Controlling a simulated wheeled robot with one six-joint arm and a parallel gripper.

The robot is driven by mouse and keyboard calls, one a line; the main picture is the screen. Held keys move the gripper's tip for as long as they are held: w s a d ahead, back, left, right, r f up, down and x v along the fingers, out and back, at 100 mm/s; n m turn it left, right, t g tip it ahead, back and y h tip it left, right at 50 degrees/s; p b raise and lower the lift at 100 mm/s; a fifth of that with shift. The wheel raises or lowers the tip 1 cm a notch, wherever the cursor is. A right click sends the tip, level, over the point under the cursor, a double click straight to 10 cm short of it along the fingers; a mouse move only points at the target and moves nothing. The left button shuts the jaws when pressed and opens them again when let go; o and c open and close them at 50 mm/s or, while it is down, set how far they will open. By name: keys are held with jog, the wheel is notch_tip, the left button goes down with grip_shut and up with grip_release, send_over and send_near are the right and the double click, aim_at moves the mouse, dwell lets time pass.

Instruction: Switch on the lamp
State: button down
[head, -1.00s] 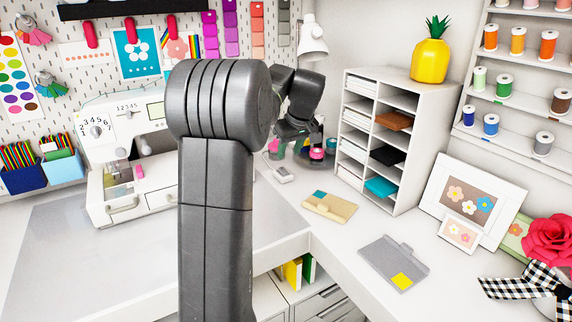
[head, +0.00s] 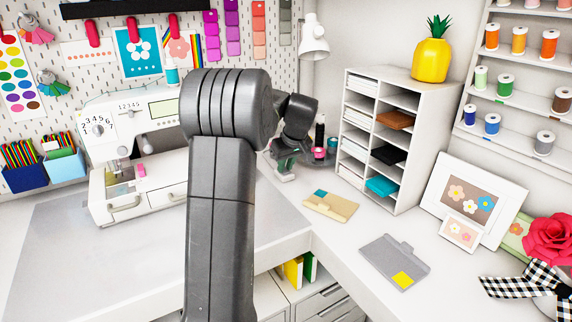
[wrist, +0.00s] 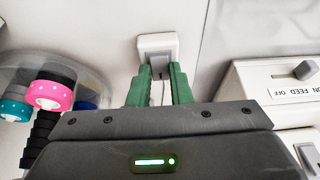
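The lamp (head: 313,40) has a white shade and stands at the back, right of the pegboard; no glow shows from it. A small white switch box with a grey rocker (wrist: 158,48) lies on the table in the wrist view. My gripper (wrist: 160,70) has green fingers, apart with a gap between them and nothing held. Their tips are at the near edge of the switch box, close to the rocker; I cannot tell whether they touch.
A clear round holder with tape rolls (wrist: 50,95) stands left of my gripper. The sewing machine (head: 130,130) is left in the head view; its labelled part (wrist: 280,85) is right in the wrist view. A shelf unit (head: 375,140) and tan folder (head: 330,205) are to the right.

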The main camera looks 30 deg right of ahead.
jog(key=shift+w+r+g+p, duration=0.2)
jog(key=shift+r+g+p, duration=0.3)
jog(key=shift+p, duration=1.15)
jog(key=g+p, duration=0.1)
jog(key=p, duration=0.2)
jog(key=g+p, duration=0.1)
jog(key=p, duration=0.2)
jog(key=shift+w+f+g, duration=0.1)
jog(key=shift+w+g, duration=0.25)
jog(key=shift+g, duration=0.05)
jog(key=shift+w+f+g+p, duration=0.15)
jog(key=shift+g+p, duration=0.35)
jog(key=shift+p, duration=0.6)
jog(key=shift+f, duration=0.1)
jog(key=c, duration=1.3)
grip_release()
jog(key=r, duration=0.9)
jog(key=r+b, duration=0.1)
jog(key=r, duration=0.3)
jog(key=shift+w+r, duration=0.25)
jog(key=shift+r, duration=0.15)
